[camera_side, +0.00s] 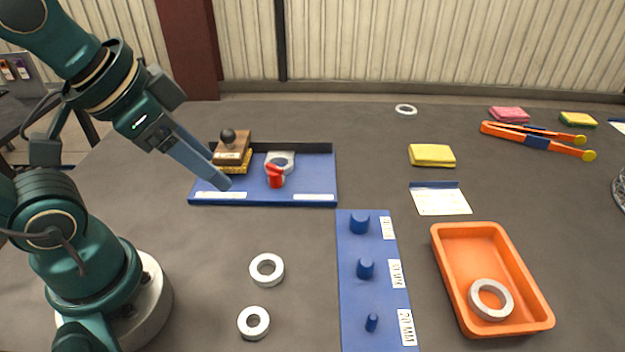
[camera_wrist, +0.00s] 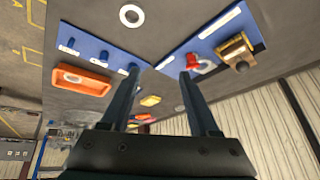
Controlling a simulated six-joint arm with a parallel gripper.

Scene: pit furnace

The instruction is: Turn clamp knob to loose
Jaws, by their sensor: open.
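The red clamp knob (camera_side: 275,176) sits at the front of a grey-white round piece (camera_side: 281,160) on the blue fixture plate (camera_side: 262,190). The knob also shows in the wrist view (camera_wrist: 191,61), just beyond the tip of the right-hand finger. My gripper (camera_side: 223,182) is open and empty. In the side view its fingers slant down over the plate's left part, left of the knob and apart from it. In the wrist view my gripper (camera_wrist: 159,77) has a wide gap between its fingers. Whether the knob is tight or loose I cannot tell.
A wooden block with a dark ball handle (camera_side: 231,150) stands on the plate behind my fingers. Two loose rings (camera_side: 267,287) lie in front. A blue peg board (camera_side: 350,300) and an orange tray (camera_side: 447,262) holding a ring are to the right. Sponges and tongs lie farther back.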

